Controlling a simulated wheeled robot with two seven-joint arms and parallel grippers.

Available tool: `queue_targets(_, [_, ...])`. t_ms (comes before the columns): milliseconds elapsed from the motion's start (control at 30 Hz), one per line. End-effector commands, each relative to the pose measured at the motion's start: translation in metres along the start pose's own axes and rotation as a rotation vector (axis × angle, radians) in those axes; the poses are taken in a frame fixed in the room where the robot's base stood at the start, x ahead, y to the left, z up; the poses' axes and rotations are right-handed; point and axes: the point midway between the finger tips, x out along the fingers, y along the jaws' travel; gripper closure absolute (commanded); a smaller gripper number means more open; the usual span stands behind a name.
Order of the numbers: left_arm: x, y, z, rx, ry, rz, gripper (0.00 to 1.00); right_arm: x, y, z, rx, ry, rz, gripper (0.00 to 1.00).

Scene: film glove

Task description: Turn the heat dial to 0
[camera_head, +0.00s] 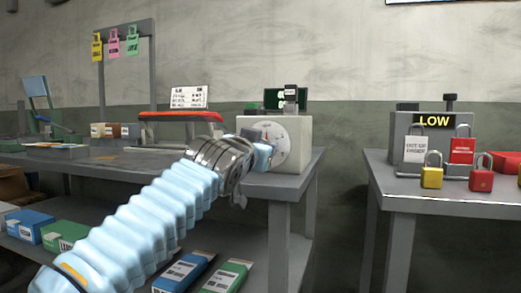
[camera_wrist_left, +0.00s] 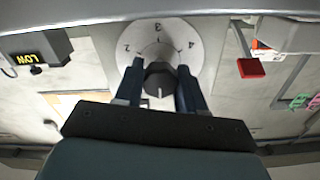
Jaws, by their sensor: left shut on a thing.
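The heat dial has a round white numbered face (camera_head: 283,146) on the front of a pale box (camera_head: 292,125) at the right end of the left bench. In the left wrist view its dark knob (camera_wrist_left: 159,78) sits in the middle of the white face (camera_wrist_left: 195,30), with 2, 3 and 4 readable. My left gripper (camera_wrist_left: 159,90) is shut on the knob, one dark finger on each side. A pale mark shows on the knob, but its reading is unclear. In the head view my left gripper (camera_head: 262,155) covers part of the face. My right gripper is not in view.
A red-topped stand (camera_head: 180,116) and a white card (camera_head: 189,97) are left of the box. A separate table (camera_head: 450,200) at right holds a LOW display (camera_head: 434,121) and several padlocks. A gap separates the two tables. Boxes lie on the lower shelf (camera_head: 140,240).

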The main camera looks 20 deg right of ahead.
Motion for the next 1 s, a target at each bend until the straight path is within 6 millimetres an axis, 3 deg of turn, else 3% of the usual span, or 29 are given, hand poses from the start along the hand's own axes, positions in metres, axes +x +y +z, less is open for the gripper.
queue_targets(567, [0.0014,0.0014,0.0043,-0.03,-0.01,0.002,0.91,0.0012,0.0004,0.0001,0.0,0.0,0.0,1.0])
queue_targets(600, [0.0014,0.0014,0.0043,-0.03,-0.01,0.002,0.54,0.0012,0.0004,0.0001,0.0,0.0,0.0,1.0])
queue_targets(700, [0.0011,0.0012,0.0036,-0.029,-0.008,0.001,0.39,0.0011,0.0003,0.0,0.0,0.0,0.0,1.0])
queue_targets(733, [0.001,0.0011,0.0033,-0.029,-0.008,0.001,0.35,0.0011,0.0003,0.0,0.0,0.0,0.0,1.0])
queue_targets(1000, [-0.0002,0.0007,0.0016,-0.029,-0.003,0.001,0.35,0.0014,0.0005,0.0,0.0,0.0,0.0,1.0])
